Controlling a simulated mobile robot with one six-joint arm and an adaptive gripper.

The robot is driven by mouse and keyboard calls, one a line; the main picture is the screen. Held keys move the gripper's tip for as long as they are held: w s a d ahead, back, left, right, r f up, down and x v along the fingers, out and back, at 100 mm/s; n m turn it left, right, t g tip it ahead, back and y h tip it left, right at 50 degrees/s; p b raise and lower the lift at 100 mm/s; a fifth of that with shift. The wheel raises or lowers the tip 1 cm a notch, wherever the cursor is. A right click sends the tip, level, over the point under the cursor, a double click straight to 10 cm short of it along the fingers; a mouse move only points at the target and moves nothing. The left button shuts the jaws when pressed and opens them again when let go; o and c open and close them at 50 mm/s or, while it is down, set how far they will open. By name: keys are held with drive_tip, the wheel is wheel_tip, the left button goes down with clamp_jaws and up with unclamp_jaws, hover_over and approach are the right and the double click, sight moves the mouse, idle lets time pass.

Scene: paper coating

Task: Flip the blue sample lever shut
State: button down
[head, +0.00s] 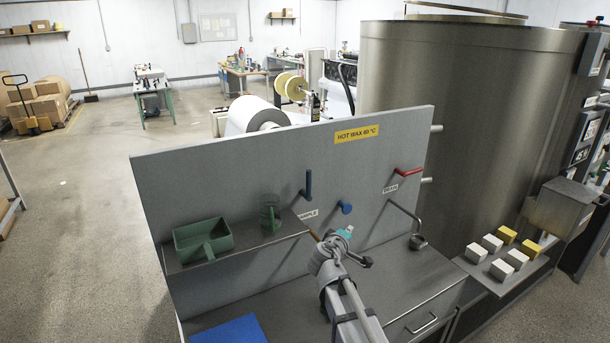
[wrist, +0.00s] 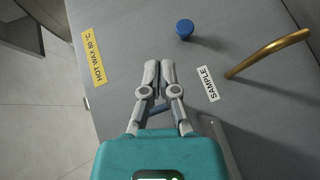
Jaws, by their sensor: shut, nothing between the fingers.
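The blue sample lever (head: 308,185) stands upright on the grey panel in the head view, above the SAMPLE label (head: 308,214). In the wrist view the lever is mostly hidden behind my gripper (wrist: 160,66); I cannot tell whether they touch. My gripper is shut and empty in front of the panel, its fingertips pointing toward the round blue knob (wrist: 184,28). The SAMPLE label (wrist: 208,84) and brass spout (wrist: 265,52) lie to the right of the fingers. In the head view the fingers cannot be made out beside the teal gripper body (head: 346,232).
A red lever (head: 408,171) and a bent metal pipe (head: 405,220) are on the panel's right. A green tray (head: 204,238) and green cup (head: 270,213) stand on the left shelf. A blue sheet (head: 230,331) lies on the counter below. A large steel tank (head: 460,120) stands behind.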

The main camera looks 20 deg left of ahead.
drive_tip(key=s+a+r+n+t+y+p, duration=0.1)
drive_tip(key=s+a+r+n+y, duration=0.1)
drive_tip(key=a, duration=0.6)
drive_tip(key=s+a+r+n+t+y+p, duration=0.1)
drive_tip(key=a+r+n+y, duration=0.3)
drive_tip(key=a, duration=0.5)
drive_tip(key=shift+s+r+n+p, duration=0.35)
drive_tip(key=shift+s+r+n, duration=0.2)
drive_tip(key=shift+r, duration=0.3)
drive_tip(key=shift+w, duration=0.15)
drive_tip(key=w, duration=1.3)
drive_tip(key=shift+a, duration=0.4)
drive_tip(key=shift+a+r+p, duration=0.1)
drive_tip(key=shift+a+p, duration=0.1)
drive_tip(key=shift+p, duration=0.1)
